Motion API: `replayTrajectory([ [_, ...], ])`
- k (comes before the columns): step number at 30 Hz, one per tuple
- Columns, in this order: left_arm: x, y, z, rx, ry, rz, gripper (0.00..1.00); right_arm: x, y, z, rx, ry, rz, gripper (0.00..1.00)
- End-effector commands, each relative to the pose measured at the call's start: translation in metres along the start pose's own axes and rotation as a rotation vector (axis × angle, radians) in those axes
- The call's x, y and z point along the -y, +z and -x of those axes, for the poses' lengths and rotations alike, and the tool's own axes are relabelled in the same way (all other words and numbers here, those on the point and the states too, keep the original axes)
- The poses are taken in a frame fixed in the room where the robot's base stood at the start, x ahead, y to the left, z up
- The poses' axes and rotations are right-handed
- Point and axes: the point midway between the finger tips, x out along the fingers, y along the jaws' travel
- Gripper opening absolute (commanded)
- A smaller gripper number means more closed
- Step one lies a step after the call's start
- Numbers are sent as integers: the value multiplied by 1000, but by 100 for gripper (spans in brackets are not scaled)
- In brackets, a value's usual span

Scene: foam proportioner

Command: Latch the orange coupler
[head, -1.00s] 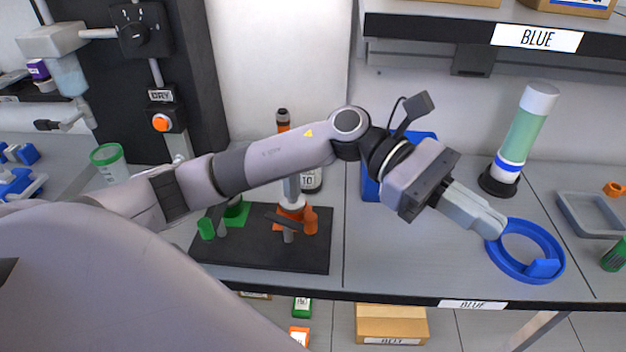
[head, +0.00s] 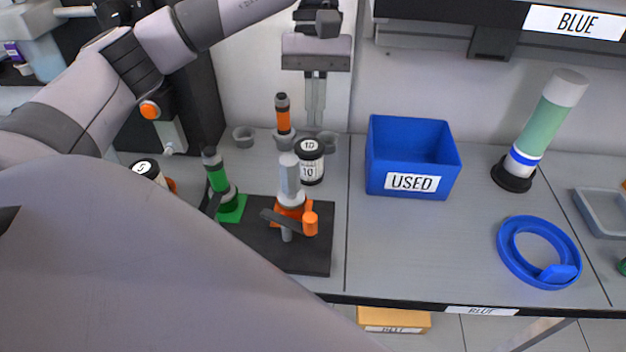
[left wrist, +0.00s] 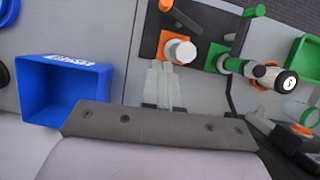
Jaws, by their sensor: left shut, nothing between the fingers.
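The orange coupler (head: 290,211) stands on a black base plate (head: 310,262) with a grey-white cylinder (head: 289,174) rising from it. A dark lever (head: 280,221) crosses its front, with an upright orange grip (head: 311,225) at the right end. My left gripper (head: 315,118) points down behind and above the coupler, fingers shut and empty, apart from it. In the left wrist view the shut fingertips (left wrist: 161,68) appear just below the coupler (left wrist: 166,42) and its pale cylinder (left wrist: 181,51). My right gripper is not in view.
A green coupler (head: 230,205) stands left on the same plate. A jar marked 10 (head: 310,163) and a dark-and-orange bottle (head: 283,115) stand behind. A blue USED bin (head: 411,190) is to the right, then a blue ring (head: 511,262). The bench between bin and front edge is clear.

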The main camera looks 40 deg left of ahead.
Motion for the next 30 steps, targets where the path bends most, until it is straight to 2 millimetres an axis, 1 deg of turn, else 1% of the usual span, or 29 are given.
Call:
replayTrajectory([
  [6, 0, 0, -1, 1, 1, -1, 0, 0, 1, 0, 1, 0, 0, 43],
  [11, -1, 0, -11, 4, 1, -2, 0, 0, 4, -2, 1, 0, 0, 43],
  [30, -1, 1, -92, 5, 1, -3, 0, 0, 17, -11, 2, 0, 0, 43],
])
